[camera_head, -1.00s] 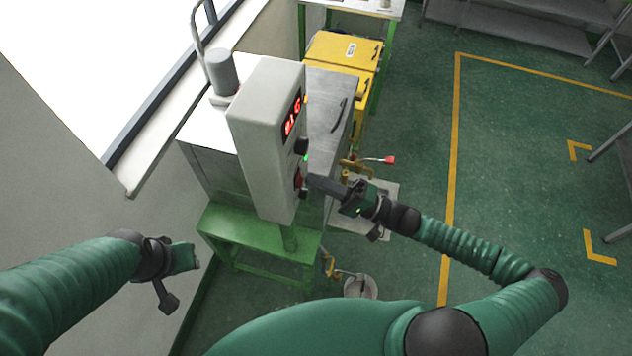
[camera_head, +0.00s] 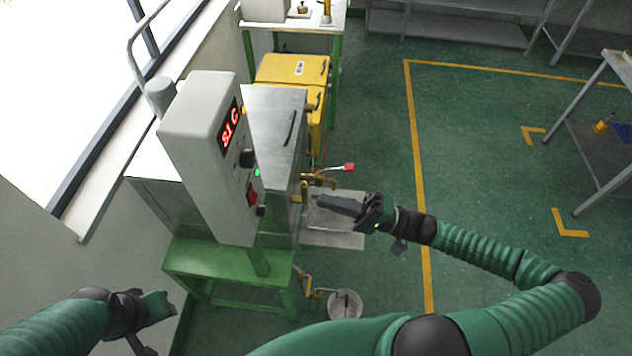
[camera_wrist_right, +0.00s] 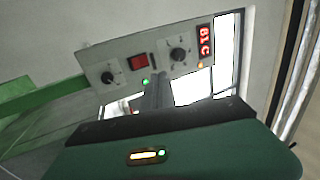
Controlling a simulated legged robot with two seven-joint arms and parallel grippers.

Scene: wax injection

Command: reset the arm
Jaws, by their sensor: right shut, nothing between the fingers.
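My right gripper (camera_head: 338,205) is shut and empty. In the head view it is to the right of the control box, clear of it, over the metal plate beside the machine. In the right wrist view its dark fingers (camera_wrist_right: 155,92) point toward the panel. The grey control box (camera_head: 208,160) has a lit red display, a red switch, black knobs and a green light; its panel (camera_wrist_right: 150,62) also shows in the right wrist view. My left gripper (camera_head: 148,312) is at the lower left, below the window sill; its finger opening is not clear.
The wax machine's steel cabinet (camera_head: 272,125) stands on a green stand (camera_head: 222,268). Open green floor lies to the right.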

